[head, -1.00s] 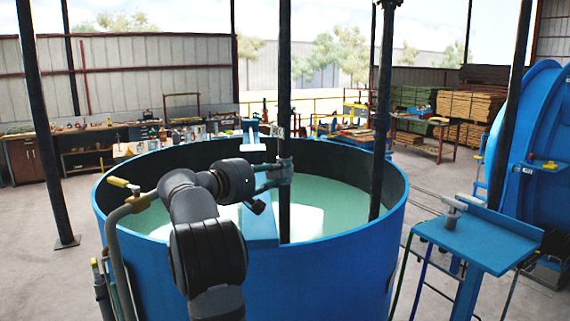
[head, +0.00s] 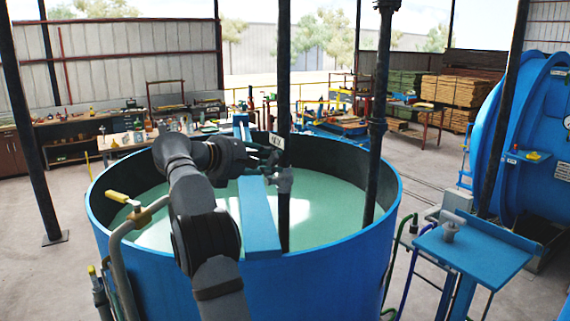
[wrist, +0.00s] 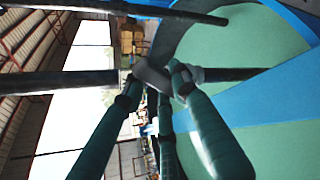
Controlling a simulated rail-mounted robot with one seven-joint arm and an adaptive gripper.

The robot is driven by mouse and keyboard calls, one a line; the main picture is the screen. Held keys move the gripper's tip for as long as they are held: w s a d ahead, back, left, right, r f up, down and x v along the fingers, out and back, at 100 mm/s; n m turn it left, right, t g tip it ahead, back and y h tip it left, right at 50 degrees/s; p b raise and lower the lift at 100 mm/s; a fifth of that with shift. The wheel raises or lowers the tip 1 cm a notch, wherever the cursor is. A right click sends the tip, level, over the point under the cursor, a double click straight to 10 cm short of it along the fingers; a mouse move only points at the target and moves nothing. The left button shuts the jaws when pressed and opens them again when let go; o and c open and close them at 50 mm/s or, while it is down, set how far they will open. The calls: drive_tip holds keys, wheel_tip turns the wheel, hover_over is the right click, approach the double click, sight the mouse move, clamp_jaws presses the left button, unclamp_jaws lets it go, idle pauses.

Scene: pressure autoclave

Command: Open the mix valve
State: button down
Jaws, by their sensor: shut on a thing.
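The mix valve (head: 284,180) is a grey fitting on a dark vertical pipe that rises over the blue tank. A small white label (head: 276,141), too blurred to read surely, sits on the pipe above it. My gripper (head: 272,161) is beside the pipe, just above the valve body.
The open blue tank (head: 330,245) holds pale green liquid, with a blue beam (head: 259,215) across it. A second dark pipe (head: 376,130) rises at right. A yellow-handled valve (head: 120,197) stands at the left rim, a blue side table (head: 470,250) at right.

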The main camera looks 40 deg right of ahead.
drive_tip(key=shift+w, duration=0.1)
idle(0.4)
drive_tip(key=c, duration=1.3)
unclamp_jaws()
drive_tip(key=shift+c, duration=0.2)
drive_tip(key=v, duration=1.2)
drive_tip(key=shift+c, duration=0.3)
